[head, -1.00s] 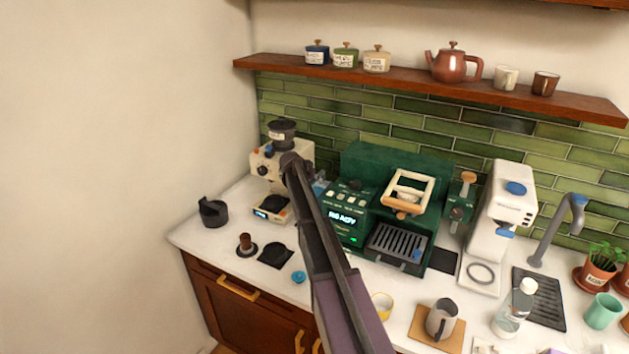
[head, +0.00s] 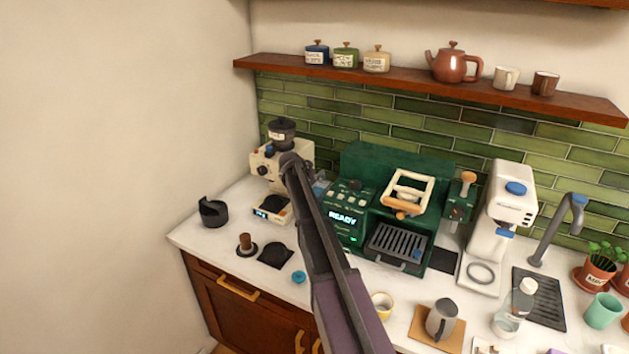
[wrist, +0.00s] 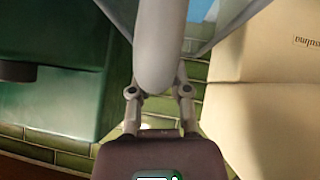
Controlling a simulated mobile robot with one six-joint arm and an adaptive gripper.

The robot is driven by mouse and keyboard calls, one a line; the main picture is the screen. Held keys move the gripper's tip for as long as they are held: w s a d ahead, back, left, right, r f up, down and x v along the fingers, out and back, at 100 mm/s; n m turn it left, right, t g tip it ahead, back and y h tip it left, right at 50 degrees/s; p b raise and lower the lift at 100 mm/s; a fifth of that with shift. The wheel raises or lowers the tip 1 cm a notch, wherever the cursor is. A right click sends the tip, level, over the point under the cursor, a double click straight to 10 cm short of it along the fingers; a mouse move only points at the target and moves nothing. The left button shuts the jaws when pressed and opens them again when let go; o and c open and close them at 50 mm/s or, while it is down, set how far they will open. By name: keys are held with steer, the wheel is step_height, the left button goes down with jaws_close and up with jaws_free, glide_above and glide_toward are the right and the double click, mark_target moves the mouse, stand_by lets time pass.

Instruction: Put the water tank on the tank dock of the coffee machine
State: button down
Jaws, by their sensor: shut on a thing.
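The green coffee machine (head: 370,165) stands against the tiled wall, its display reading READY. The water tank (head: 320,187) shows only as a small pale-blue patch between the machine and the cream grinder, mostly hidden by my arm. In the wrist view, my gripper (wrist: 160,92) is shut on the tank's pale rounded handle (wrist: 160,45). Clear tank walls (wrist: 225,18) and a blue part show behind the handle. The machine's green side is at left and the grinder's cream side at right. The tank dock cannot be made out, nor whether the tank touches it.
The cream grinder (head: 265,160) stands close left of the tank, leaving a narrow gap. A shelf (head: 430,88) runs above.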

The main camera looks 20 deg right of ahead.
steer(key=shift+f, duration=0.15)
stand_by(0.4)
steer(key=c, duration=0.5)
jaws_free()
